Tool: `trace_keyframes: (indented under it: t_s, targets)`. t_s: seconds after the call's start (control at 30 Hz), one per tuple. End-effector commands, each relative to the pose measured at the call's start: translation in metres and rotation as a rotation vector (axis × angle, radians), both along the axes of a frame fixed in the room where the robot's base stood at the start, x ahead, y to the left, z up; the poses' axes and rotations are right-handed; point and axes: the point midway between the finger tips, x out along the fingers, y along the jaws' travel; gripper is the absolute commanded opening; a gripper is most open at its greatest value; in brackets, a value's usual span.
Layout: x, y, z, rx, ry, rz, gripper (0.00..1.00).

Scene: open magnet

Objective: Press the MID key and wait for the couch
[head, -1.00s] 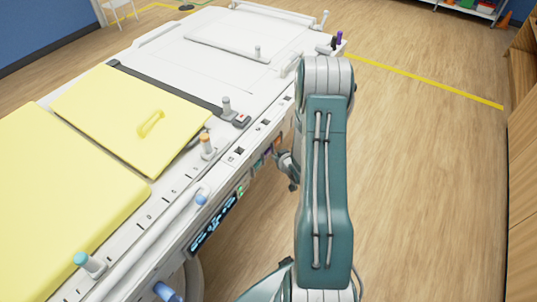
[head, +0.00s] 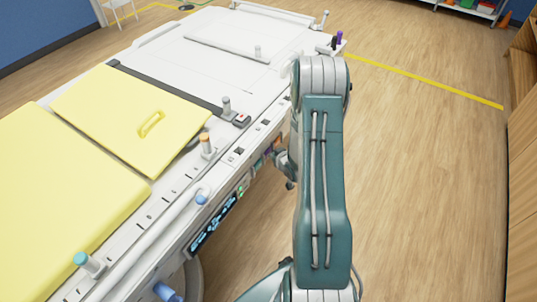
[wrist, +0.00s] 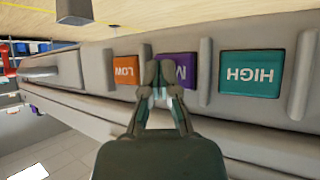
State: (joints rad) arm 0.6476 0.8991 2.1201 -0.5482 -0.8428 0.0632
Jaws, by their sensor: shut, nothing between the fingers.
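In the wrist view a row of coloured keys sits on a grey side panel. The purple MID key (wrist: 182,70) is in the middle, and my gripper covers most of it, leaving part of one letter showing. The orange LOW key (wrist: 125,70) is to its left and the teal HIGH key (wrist: 250,75) to its right. My gripper (wrist: 161,97) is shut and empty, its tips in front of the MID key. I cannot tell whether they touch it. The couch (head: 200,65), white with yellow pads, stands left of my arm in the head view.
Grey ribs (wrist: 206,70) stand between the keys. A lit display (head: 213,232) and several coloured knobs line the couch's near side. Wooden floor to the right of my arm is clear as far as a wooden cabinet (head: 520,150).

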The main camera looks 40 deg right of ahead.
Motion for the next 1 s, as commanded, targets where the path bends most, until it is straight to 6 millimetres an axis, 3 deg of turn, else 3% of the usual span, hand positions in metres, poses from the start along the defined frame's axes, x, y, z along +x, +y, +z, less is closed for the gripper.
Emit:
trace_keyframes:
  t_s: [0.73, 1.0]
  targets:
    - [0.005, 0.002, 0.000, 0.000, 0.000, 0.000, 0.00]
    - [-0.005, -0.002, 0.000, -0.001, -0.001, -0.001, 0.00]
